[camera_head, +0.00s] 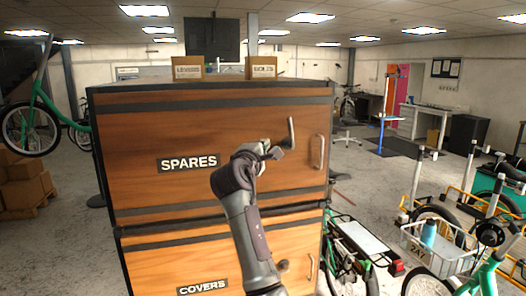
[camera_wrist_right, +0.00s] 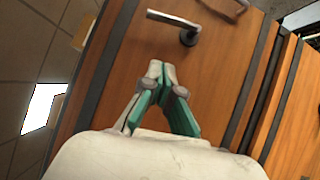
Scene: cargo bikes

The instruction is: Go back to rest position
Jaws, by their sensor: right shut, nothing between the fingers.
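My right gripper (camera_head: 271,150) is raised in front of the wooden cabinet's upper door, marked SPARES (camera_head: 188,162). In the right wrist view its fingers (camera_wrist_right: 160,72) are together, with nothing between them. A lever handle (camera_head: 291,134) is on the door just right of the gripper; it also shows in the right wrist view (camera_wrist_right: 186,27), beyond the fingertips and apart from them. A vertical pull handle (camera_head: 318,151) is further right. My left gripper is not in view.
The lower door is marked COVERS (camera_head: 203,287). Two small boxes, one on the left (camera_head: 187,68) and one on the right (camera_head: 262,67), stand on the cabinet top. Cargo bikes, one with a white basket (camera_head: 437,254), crowd the right. A green bike (camera_head: 40,115) hangs at left above stacked cartons (camera_head: 24,186).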

